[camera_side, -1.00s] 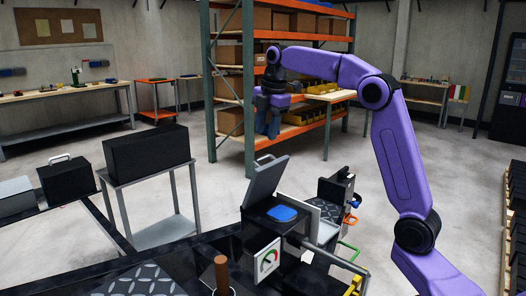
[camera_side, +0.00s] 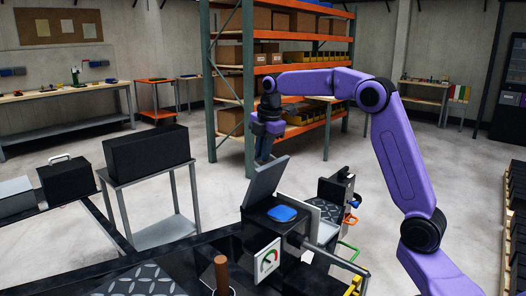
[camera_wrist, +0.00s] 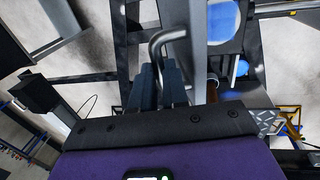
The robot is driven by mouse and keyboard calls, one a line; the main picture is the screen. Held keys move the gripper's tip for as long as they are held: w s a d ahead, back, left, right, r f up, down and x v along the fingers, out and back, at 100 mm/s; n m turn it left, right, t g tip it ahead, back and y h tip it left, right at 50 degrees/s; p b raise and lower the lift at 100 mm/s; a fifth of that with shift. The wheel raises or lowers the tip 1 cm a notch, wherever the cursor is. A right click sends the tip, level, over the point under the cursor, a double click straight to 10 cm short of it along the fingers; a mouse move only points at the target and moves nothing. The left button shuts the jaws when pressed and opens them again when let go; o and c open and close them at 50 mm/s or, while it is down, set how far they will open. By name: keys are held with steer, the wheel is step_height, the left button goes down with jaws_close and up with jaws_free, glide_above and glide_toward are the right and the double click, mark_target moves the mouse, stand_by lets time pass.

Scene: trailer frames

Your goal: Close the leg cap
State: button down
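The leg cap (camera_side: 266,181) is a flat grey lid, tilted up and back on a dark box (camera_side: 256,224). A blue pad (camera_side: 282,213) lies on the box top in front of it. In the wrist view a bent grey metal handle (camera_wrist: 166,36) shows. My gripper (camera_side: 262,158) points down at the cap's top edge, and hides the handle in the side view. In the wrist view my gripper (camera_wrist: 160,68) has its two dark fingers apart with a narrow gap. One end of the handle is by the fingertips; whether they touch it is unclear.
A gauge panel (camera_side: 267,260) and a brown upright cylinder (camera_side: 221,273) stand in front of the box. A black box on a grey stand (camera_side: 148,153) is to the left. Shelving (camera_side: 247,90) stands behind. The air left of the cap is clear.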

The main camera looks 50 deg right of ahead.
steer(key=shift+s, duration=0.15)
steer(key=shift+s+f+t, duration=0.15)
steer(key=shift+s+t, duration=0.35)
steer(key=shift+s, duration=0.25)
steer(key=shift+s+f+t, duration=0.15)
steer(key=shift+s+t, duration=0.35)
steer(key=shift+s, duration=0.25)
steer(key=s+f+t, duration=0.2)
steer(key=s+f, duration=0.8)
steer(key=s, duration=0.1)
steer(key=shift+f+t, duration=0.3)
steer(key=shift+f, duration=0.05)
steer(key=c, duration=1.3)
jaws_free()
steer(key=shift+s, duration=0.1)
steer(key=shift+o, duration=0.9)
steer(key=shift+r, duration=0.1)
steer(key=v, duration=1.7)
steer(key=shift+r, duration=0.2)
